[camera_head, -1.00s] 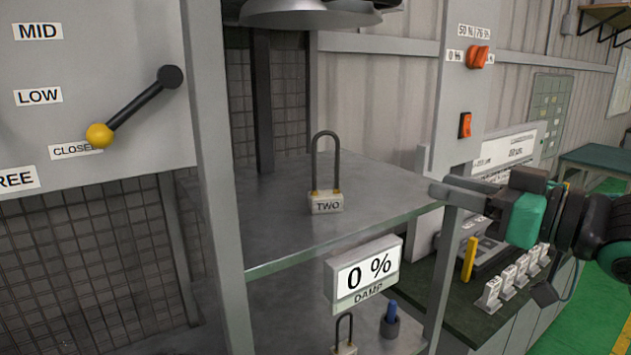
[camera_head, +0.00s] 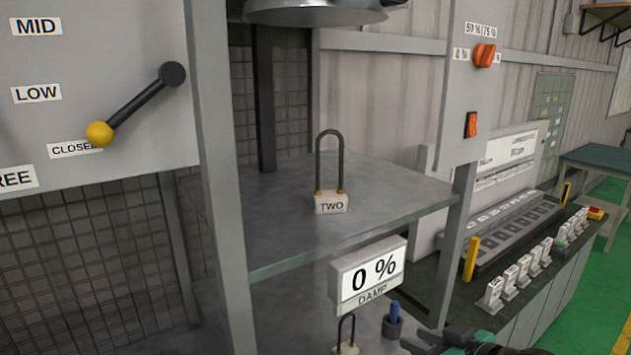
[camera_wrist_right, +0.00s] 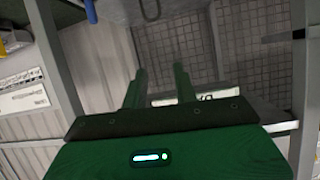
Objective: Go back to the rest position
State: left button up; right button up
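My right gripper (camera_head: 428,340) shows only in part at the bottom edge of the head view, low in front of the shelf unit and right of the blue-topped peg (camera_head: 393,318). In the right wrist view my right gripper (camera_wrist_right: 160,82) has its two dark green fingers apart with nothing between them. My left gripper is in neither view.
A metal shelf (camera_head: 390,194) carries a padlock-shaped piece marked TWO (camera_head: 331,203). A 0 % display (camera_head: 370,278) hangs below its front edge. A console (camera_head: 515,235) with several white switches stands at right. A yellow-knobbed lever (camera_head: 100,133) points at CLOSED.

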jog(key=s+d+f+m+g+h, duration=0.1)
jog(key=s+f+g+h, duration=0.1)
jog(key=s+f, duration=0.5)
jog(key=s+d+f+m+g+h, duration=0.1)
jog(key=s+f+g+h, duration=0.15)
jog(key=f, duration=0.75)
jog(key=s+d+f+m+g+h, duration=0.1)
jog(key=s+f+g, duration=0.1)
jog(key=s+f, duration=0.4)
jog(key=s+d+f+g+h, duration=0.15)
jog(key=s+f, duration=0.25)
jog(key=s, duration=0.5)
notch_tip(320, 180, down, 30)
jog(key=g, duration=0.1)
jog(key=s+d+f, duration=0.1)
jog(key=s+f, duration=0.8)
jog(key=f, duration=0.1)
jog(key=s+d+f+g+b, duration=0.1)
jog(key=s+d+f, duration=0.1)
jog(key=s+f, duration=0.8)
jog(key=shift+d+f, duration=0.3)
jog(key=shift+f, duration=0.45)
jog(key=shift+s, duration=0.1)
